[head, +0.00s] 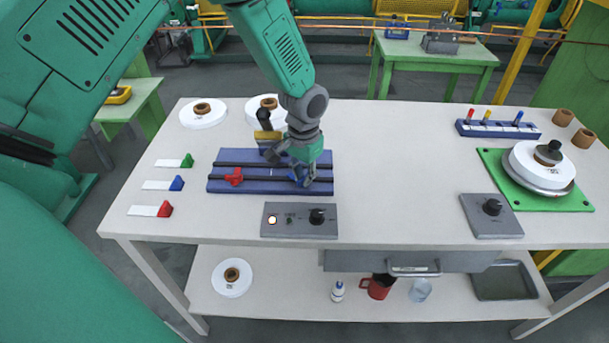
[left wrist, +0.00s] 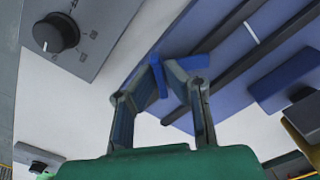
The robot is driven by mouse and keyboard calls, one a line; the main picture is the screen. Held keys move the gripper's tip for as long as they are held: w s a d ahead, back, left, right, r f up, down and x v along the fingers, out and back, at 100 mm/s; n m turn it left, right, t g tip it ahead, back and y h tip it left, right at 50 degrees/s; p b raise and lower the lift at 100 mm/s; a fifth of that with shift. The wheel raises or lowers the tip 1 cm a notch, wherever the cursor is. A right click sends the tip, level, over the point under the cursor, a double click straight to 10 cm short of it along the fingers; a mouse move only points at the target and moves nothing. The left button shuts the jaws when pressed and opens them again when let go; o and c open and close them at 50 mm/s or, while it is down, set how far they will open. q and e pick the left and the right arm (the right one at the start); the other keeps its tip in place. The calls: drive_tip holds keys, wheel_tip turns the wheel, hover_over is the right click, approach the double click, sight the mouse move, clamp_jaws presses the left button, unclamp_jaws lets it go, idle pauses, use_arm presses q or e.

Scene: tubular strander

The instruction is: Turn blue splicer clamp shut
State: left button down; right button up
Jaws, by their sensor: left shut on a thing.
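The blue splicer base (head: 225,187) lies on the white table, with dark rails running along it. The red clamp (head: 234,177) sits on its left part. My left gripper (head: 306,182) is over the right part of the base. Its fingers are shut on the blue clamp (head: 295,176), which they partly hide. In the left wrist view the gripper (left wrist: 163,88) has its fingertips at the blue clamp (left wrist: 190,64), next to the edge of the base (left wrist: 250,60). My right gripper is not in view.
A grey control box (head: 299,220) with a black knob stands in front of the base. A second knob box (head: 491,216) is at the right. White spools (head: 203,113) stand behind. Red, blue and green wedges lie at the left. The table between the base and the right box is clear.

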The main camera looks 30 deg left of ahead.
use_arm(q)
drive_tip(key=m+p, duration=0.2)
drive_tip(key=m, duration=0.2)
drive_tip(key=shift+w+r, duration=0.1)
drive_tip(key=shift+r, duration=0.05)
drive_tip(key=m+p, duration=0.1)
drive_tip(key=m, duration=0.2)
drive_tip(key=shift+m+p, duration=0.35)
drive_tip(key=shift+m, duration=0.05)
drive_tip(key=shift+m+p, duration=0.3)
drive_tip(key=shift+m, duration=0.9)
drive_tip(key=shift+w, duration=0.1)
drive_tip(key=c, duration=1.7)
unclamp_jaws()
drive_tip(key=shift+c, duration=0.2)
drive_tip(key=shift+o, duration=0.3)
drive_tip(key=shift+a, duration=0.1)
